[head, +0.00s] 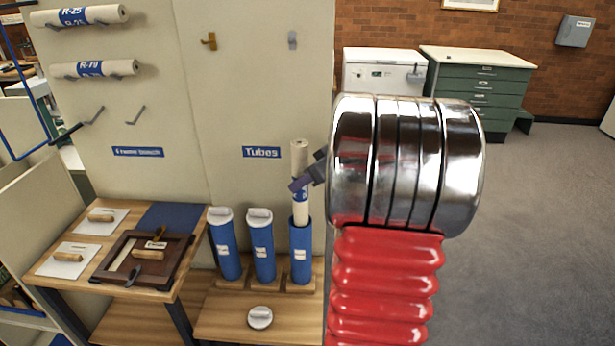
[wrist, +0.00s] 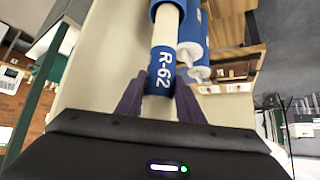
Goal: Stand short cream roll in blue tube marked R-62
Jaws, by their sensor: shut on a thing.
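The cream roll (head: 299,157) stands upright over the right-hand blue tube (head: 301,272), its lower end at or inside the open mouth. How deep it reaches I cannot tell. My gripper (head: 296,186) is shut on the roll at its blue band. In the wrist view my gripper (wrist: 160,88) has a finger on each side of the roll (wrist: 166,28), and the band reads R-62. The tube (wrist: 182,5) shows at the roll's far end there. The tube's own white label is too small to read.
A loose white cap (head: 260,317) lies on the bench in front. Longer rolls (head: 95,68) hang on the panel. A table (head: 60,236) with a frame stands left.

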